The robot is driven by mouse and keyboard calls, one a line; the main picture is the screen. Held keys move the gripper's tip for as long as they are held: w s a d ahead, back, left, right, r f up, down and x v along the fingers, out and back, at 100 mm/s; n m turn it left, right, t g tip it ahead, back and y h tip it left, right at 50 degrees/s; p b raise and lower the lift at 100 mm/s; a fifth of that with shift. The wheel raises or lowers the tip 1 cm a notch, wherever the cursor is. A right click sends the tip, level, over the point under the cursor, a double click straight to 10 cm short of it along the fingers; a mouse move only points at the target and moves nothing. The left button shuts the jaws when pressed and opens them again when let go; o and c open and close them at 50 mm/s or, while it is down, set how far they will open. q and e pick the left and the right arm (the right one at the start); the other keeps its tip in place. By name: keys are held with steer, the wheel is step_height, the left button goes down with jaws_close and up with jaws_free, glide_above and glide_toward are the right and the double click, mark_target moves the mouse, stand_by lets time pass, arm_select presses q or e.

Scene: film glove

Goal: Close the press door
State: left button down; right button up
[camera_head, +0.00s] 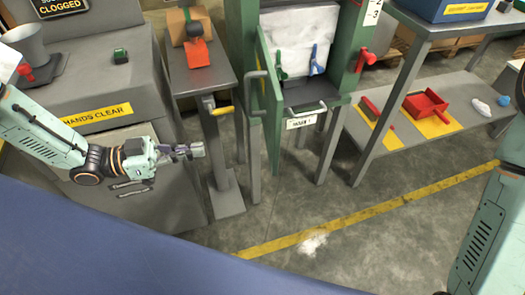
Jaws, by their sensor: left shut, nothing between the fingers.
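The green press (355,45) stands at the upper middle of the head view. Its green door (270,95) is swung open toward me on the left side of the frame, with a grey handle (256,76) on it. A white bag or sheet (305,47) shows inside the opening, above a dark tray with a handle (307,107). My left gripper (198,150) is shut and empty, left of the door and apart from it, near the narrow grey stand. My right arm shows at the right edge, but its gripper is out of view.
A narrow grey stand (208,82) with a yellow handle is between my left gripper and the door. A grey machine marked "HANDS CLEAR" (98,115) is at left. A low bench (400,140) with a red dustpan (425,105) is at right. The floor in front is clear except a white powder patch (313,243).

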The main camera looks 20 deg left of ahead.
arm_select(q)
steer(key=m+b, duration=0.1)
steer(key=b, duration=0.5)
glide_toward(273, 144)
steer(key=shift+g+h, duration=0.4)
steer(key=x, duration=0.4)
steer(key=shift+w+d+f, duration=0.1)
steer(key=shift+w+f, duration=0.3)
steer(key=shift+b+x, duration=0.35)
steer(key=shift+x, duration=0.7)
steer(key=shift+w+r, duration=0.1)
arm_select(e)
step_height(273, 144, down, 7)
steer(key=shift+d, duration=0.15)
arm_select(q)
steer(key=shift+d, duration=0.25)
arm_select(e)
steer(key=shift+w+d, duration=0.1)
steer(key=shift+d, duration=0.05)
